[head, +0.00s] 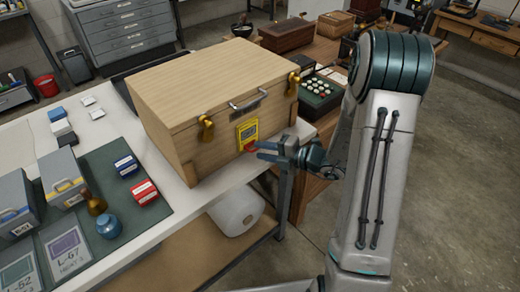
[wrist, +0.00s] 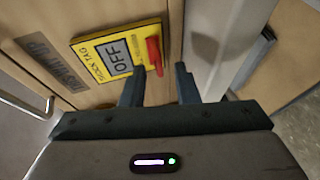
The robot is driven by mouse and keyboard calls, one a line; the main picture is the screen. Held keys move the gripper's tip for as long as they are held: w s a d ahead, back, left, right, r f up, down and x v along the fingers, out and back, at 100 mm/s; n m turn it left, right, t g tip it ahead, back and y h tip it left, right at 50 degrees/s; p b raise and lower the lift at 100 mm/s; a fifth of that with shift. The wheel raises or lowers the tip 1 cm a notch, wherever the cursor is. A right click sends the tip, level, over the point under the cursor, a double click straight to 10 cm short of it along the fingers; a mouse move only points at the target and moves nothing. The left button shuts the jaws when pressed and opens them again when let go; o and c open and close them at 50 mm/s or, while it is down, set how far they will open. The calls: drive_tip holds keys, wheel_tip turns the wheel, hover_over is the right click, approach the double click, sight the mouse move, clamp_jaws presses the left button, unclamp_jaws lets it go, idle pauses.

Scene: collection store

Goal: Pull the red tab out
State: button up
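A large wooden box (head: 215,95) stands on the white table, with a yellow tag plate (head: 247,131) on its front. The red tab (wrist: 154,54) sticks out from the plate's edge; in the head view the tab (head: 250,147) is partly hidden by my fingers. My gripper (head: 259,151) is open in front of it. In the wrist view my fingers (wrist: 160,70) are apart, with the tab's end between or just beyond their tips, closer to the left finger.
The box has a metal handle (head: 247,102) and brass latches (head: 206,129). A green mat (head: 150,212) left of it carries blue and red small boxes, a blue jar (head: 108,226) and grey cases. A white roll (head: 237,211) lies on the shelf below. Open floor lies right.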

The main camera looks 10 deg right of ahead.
drive_tip(key=shift+x, duration=0.85)
clamp_jaws()
drive_tip(key=shift+s+d+f+p, duration=0.15)
drive_tip(key=shift+s+d+p, duration=0.5)
drive_tip(key=shift+s, duration=0.5)
unclamp_jaws()
drive_tip(key=shift+d, duration=0.1)
drive_tip(key=shift+d, duration=0.1)
drive_tip(key=b+v, duration=0.1)
drive_tip(key=v, duration=1.3)
drive_tip(key=shift+a, duration=0.25)
